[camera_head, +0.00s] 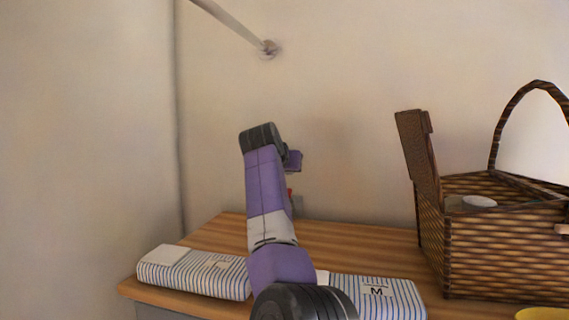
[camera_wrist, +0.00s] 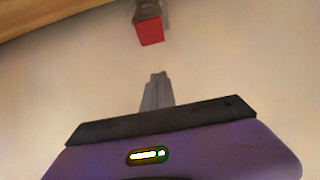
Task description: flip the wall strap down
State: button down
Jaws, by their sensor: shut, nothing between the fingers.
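The wall strap shows in the wrist view as a grey piece (camera_wrist: 147,9) with a red end (camera_wrist: 149,30), against the cream wall. In the head view a small red bit (camera_head: 290,193) and grey part show just right of my arm, low on the wall above the table; the arm hides some of it. My gripper (camera_wrist: 157,78) has its grey fingers together and empty, pointing toward the red end with a gap between in the picture. In the head view my purple gripper (camera_head: 293,160) is above the red bit; its fingers are not clear.
A wooden table (camera_head: 350,240) stands against the wall. Folded striped cloths (camera_head: 190,272) lie on it, one marked M (camera_head: 378,292). A wicker basket (camera_head: 480,240) with a raised lid and handle stands at right. A rail (camera_head: 232,22) meets the wall at upper left.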

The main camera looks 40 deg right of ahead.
jog(key=shift+s+a+f+p, duration=0.15)
jog(key=shift+f+p, duration=0.05)
jog(key=shift+f, duration=0.4)
jog(key=shift+s+a+f+p, duration=0.15)
jog(key=shift+f+p, duration=0.05)
jog(key=shift+f, duration=0.4)
jog(key=shift+s+a+f+p, duration=0.15)
jog(key=shift+f+p, duration=0.05)
jog(key=shift+f, duration=0.4)
jog(key=shift+a, duration=0.1)
